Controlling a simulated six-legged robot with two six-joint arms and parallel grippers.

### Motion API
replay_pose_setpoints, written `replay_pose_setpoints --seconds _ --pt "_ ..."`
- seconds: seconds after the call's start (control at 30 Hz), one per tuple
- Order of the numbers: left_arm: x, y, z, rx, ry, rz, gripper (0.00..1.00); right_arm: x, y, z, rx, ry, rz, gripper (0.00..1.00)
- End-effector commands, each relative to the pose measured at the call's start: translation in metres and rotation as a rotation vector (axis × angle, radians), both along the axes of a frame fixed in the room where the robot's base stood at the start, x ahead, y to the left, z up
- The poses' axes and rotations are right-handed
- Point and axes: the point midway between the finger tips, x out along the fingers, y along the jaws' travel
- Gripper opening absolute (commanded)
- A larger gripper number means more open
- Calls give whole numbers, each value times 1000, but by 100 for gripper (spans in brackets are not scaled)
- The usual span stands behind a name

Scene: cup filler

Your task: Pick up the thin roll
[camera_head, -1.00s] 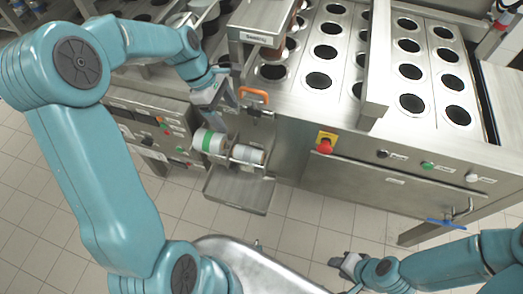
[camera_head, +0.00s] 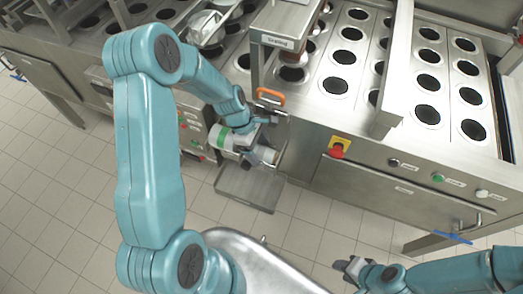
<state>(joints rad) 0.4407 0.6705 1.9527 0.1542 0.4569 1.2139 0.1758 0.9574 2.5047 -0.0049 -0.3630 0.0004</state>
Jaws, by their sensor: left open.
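Two rolls sit on the holder at the front of the machine. A white roll with a green band (camera_head: 223,138) is on the left, and a narrower-looking pale roll (camera_head: 265,154) is on the right. My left gripper (camera_head: 250,146) is open, reaching down at the rolls, and covers part of the space between them. Whether its fingers touch either roll cannot be told. My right gripper (camera_head: 349,267) is low in the picture, away from the rolls, and its jaw state is unclear.
A metal tray (camera_head: 248,188) juts out below the rolls. An orange handle (camera_head: 270,94) is just above them. A red emergency button (camera_head: 337,151) sits on the front panel to the right. The tiled floor in front is clear.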

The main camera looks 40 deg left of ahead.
Motion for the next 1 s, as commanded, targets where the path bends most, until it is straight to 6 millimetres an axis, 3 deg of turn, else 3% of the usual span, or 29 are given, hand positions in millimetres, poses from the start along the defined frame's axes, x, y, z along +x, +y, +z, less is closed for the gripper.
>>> replay_pose_setpoints --seconds 0.27,0.47,1.0 --pt "1 -2 -4 0 -1 -1 78 0 0 0 0 0 0 38" --pt "1 -2 -4 0 -1 0 13 0 0 0 0 0 0 38" --pt "1 -2 -5 0 0 0 12 0 0 0 0 0 0 38"
